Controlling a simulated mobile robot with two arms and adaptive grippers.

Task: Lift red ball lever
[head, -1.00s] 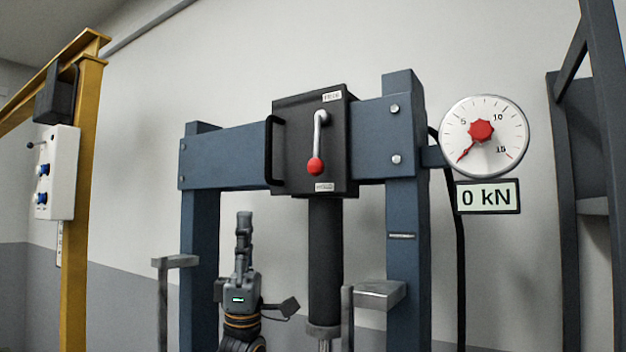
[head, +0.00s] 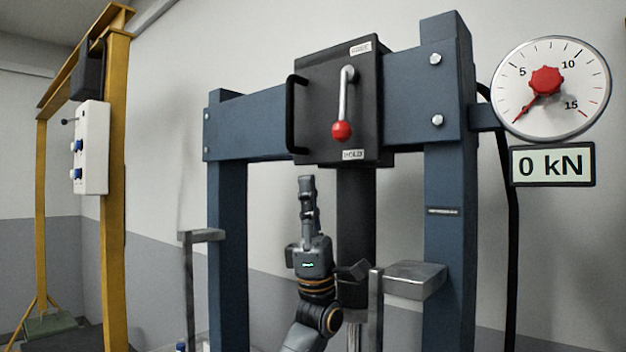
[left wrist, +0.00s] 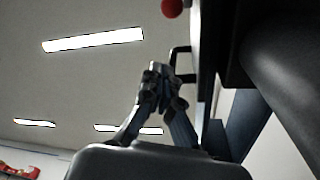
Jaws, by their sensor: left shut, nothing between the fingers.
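The red ball lever (head: 342,130) hangs down on the front of a black box (head: 363,100) on the blue press frame. Its red ball is at the lower end of a silver arm, just above a lower label that seems to read HOLD. The red ball (left wrist: 172,8) also shows at the top edge of the left wrist view. My left gripper (head: 307,180) points up, below and left of the ball and apart from it. Its fingers (left wrist: 160,68) are shut and empty. My right gripper is not in view.
A black handle (head: 291,113) sticks out from the box's left side, above my left gripper. A dark press cylinder (head: 356,215) stands right behind the gripper. A gauge (head: 551,88) and a 0 kN display (head: 552,165) are at right. A yellow frame (head: 115,180) stands at left.

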